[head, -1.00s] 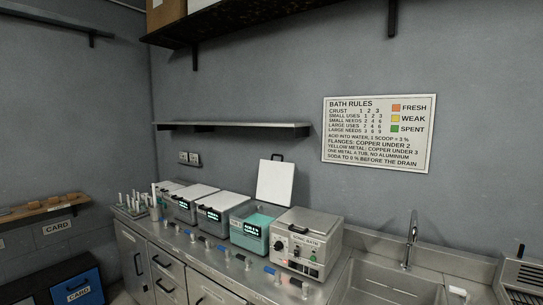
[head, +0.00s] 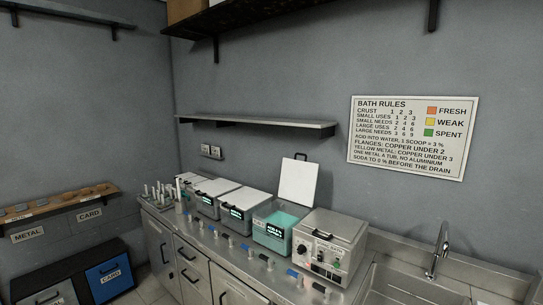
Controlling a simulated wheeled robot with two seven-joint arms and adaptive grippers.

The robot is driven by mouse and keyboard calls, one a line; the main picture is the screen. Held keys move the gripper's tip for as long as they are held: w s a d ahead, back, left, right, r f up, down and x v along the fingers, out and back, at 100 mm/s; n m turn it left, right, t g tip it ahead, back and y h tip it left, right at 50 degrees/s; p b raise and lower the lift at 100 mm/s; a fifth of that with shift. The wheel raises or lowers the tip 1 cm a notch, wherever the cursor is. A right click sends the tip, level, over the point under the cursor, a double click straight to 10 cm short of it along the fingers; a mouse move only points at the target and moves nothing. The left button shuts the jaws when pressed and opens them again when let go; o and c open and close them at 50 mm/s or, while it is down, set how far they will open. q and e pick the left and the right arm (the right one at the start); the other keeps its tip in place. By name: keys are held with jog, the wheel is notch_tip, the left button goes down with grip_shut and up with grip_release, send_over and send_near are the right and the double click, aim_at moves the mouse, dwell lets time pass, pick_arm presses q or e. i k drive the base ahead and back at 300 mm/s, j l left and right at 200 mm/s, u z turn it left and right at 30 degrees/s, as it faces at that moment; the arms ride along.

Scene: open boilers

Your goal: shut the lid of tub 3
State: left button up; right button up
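A row of small metal tubs stands along the back of the steel counter. One tub (head: 275,229), with teal liquid and a small display on its front, is open. Its white lid (head: 298,182) stands raised behind it, with a dark handle at the top edge. The tubs to its left, such as the nearest one (head: 240,209), have their lids down. I cannot read a tub number at this size. Neither of my grippers shows in the head view.
A closed steel box with a dial (head: 328,243) stands right of the open tub, beside the sink (head: 405,285) and tap (head: 438,250). Small taps or handles line the counter front. A wall shelf (head: 257,124) hangs above the tubs. A rack of upright tubes (head: 160,193) stands far left.

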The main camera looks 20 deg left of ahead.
aim_at(298, 179)
jog(key=j+u, duration=0.1)
jog(key=u, duration=0.3)
jog(key=i+u, duration=0.4)
jog(key=i+l+u, duration=0.5)
jog(key=i+u, duration=0.25)
jog(key=k+j+u, duration=0.25)
jog(key=i+j, duration=0.05)
